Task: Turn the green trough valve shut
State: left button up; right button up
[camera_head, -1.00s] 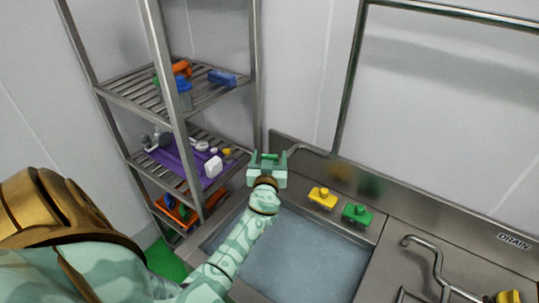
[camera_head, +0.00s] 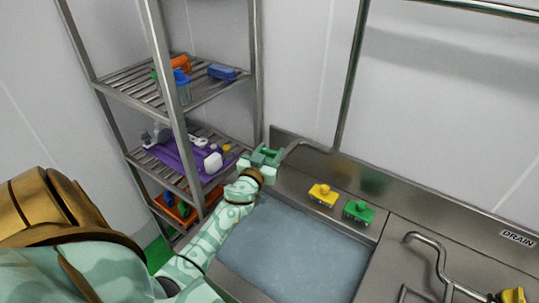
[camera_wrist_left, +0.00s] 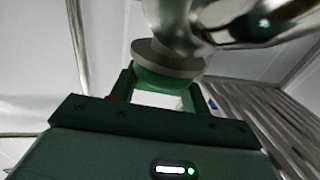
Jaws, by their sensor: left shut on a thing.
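The grip hides how that piece joins the pipe. My right gripper is in neither view.
The trough (camera_head: 290,252) holds greyish water. A steel rack (camera_head: 178,112) with several items stands left. A second metal tap (camera_head: 427,243) and a yellow part (camera_head: 512,297) are at the lower right, below a DRAIN sign (camera_head: 517,238).

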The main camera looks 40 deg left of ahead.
pick_arm(q)
jog(key=shift+a+m+t+h, duration=0.1)
jog(key=shift+m+t+h, duration=0.2)
jog(key=shift+m+h, duration=0.75)
jog(key=shift+h, duration=0.65)
jog(key=shift+m+h, duration=0.25)
jog(key=shift+h, duration=0.05)
jog(key=o, duration=1)
jog(key=shift+s, duration=0.1)
jog(key=shift+s, duration=0.4)
jog(key=s, duration=0.5)
jog(key=s+d, duration=0.1)
jog(key=s, duration=0.9)
jog(key=shift+s+d+p, duration=0.1)
jog(key=shift+d+p, duration=0.2)
jog(key=shift+d, duration=0.05)
